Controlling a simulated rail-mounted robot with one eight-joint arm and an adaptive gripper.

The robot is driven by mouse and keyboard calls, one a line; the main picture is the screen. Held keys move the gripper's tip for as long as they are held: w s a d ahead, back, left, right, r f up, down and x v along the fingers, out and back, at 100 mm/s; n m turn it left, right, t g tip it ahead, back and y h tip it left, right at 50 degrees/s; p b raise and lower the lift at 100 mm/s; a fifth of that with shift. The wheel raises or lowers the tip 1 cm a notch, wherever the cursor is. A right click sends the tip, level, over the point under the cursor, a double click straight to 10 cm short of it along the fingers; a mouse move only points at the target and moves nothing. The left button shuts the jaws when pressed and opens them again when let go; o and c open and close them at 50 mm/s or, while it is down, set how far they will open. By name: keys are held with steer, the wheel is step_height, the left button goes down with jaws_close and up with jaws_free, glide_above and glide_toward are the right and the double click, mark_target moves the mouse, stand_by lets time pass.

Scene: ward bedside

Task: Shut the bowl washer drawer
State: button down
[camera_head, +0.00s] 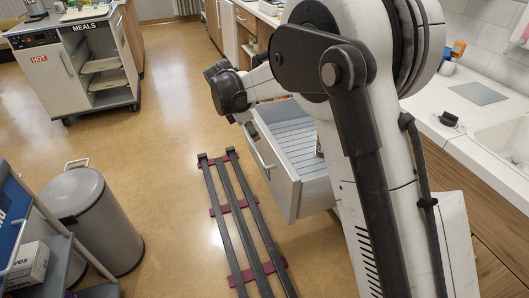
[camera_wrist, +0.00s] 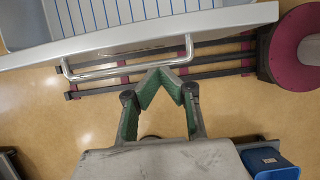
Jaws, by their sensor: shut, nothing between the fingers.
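The bowl washer drawer (camera_head: 312,190) is pulled well out from the counter, with a white front, grey sides and a slatted bottom. Its bar handle (camera_head: 260,150) is on the front. In the wrist view the drawer front's edge (camera_wrist: 230,20) crosses the top, with the handle (camera_wrist: 95,75) below it. My gripper (camera_wrist: 160,72) is shut and empty, its green-padded fingers meeting at the tips. The tips overlap the handle bar in the picture; I cannot tell whether they touch it. In the head view my arm hides part of the drawer.
Rails (camera_head: 238,215) run along the floor below the drawer. A grey pedal bin (camera_head: 95,215) and a blue-and-grey cart (camera_head: 70,262) stand at left. A meal trolley (camera_head: 55,75) is at the back left. The counter (camera_head: 445,125) is at right. Floor between bin and rails is clear.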

steer(key=b, duration=0.2)
glide_toward(270, 161)
steer(key=x, duration=0.4)
steer(key=shift+f, duration=0.4)
steer(key=shift+w+d, duration=0.1)
